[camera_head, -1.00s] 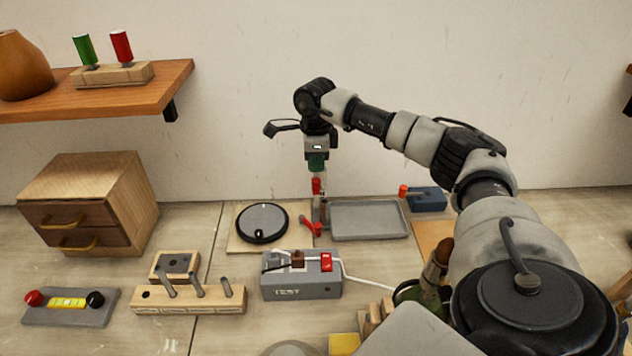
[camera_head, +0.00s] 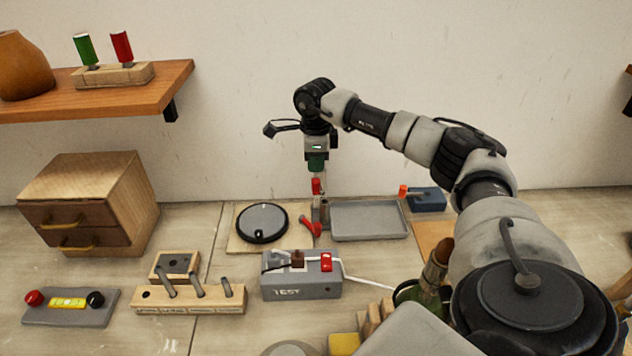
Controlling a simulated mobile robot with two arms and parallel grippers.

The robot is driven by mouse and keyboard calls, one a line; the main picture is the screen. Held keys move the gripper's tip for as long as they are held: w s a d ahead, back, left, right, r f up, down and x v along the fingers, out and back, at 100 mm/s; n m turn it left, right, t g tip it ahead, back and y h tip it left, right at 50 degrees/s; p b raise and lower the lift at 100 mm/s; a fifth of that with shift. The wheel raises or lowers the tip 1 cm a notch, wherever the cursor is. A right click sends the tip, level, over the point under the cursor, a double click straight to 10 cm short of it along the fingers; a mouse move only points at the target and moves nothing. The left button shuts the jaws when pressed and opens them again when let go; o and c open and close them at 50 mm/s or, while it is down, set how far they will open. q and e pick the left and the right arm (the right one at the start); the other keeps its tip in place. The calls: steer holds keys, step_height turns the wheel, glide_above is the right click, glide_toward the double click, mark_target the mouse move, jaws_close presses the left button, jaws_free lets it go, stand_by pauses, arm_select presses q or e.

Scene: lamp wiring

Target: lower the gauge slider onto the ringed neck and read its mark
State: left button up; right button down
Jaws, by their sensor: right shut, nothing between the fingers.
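My right gripper (camera_head: 317,172) points straight down at the back of the bench, with its fingers together and nothing visible between them. A small red piece (camera_head: 316,186), which looks like the gauge slider, is just below the fingertips; I cannot tell whether they touch. Below it stands a small grey upright part (camera_head: 323,212), close to the left edge of the grey tray. The ringed neck is too small to make out for certain, and I cannot read any mark. My left gripper is not in view.
A round black-rimmed disc (camera_head: 262,223) lies left of the gripper, with a red-handled item (camera_head: 311,227) beside it. The grey tray (camera_head: 369,236) is empty. A grey TEST box (camera_head: 300,286) stands in front. A bottle (camera_head: 432,285) stands near my right arm.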

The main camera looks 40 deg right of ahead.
mark_target(316, 182)
steer(key=shift+f+b, duration=0.75)
steer(key=shift+f, duration=0.5)
stand_by(0.7)
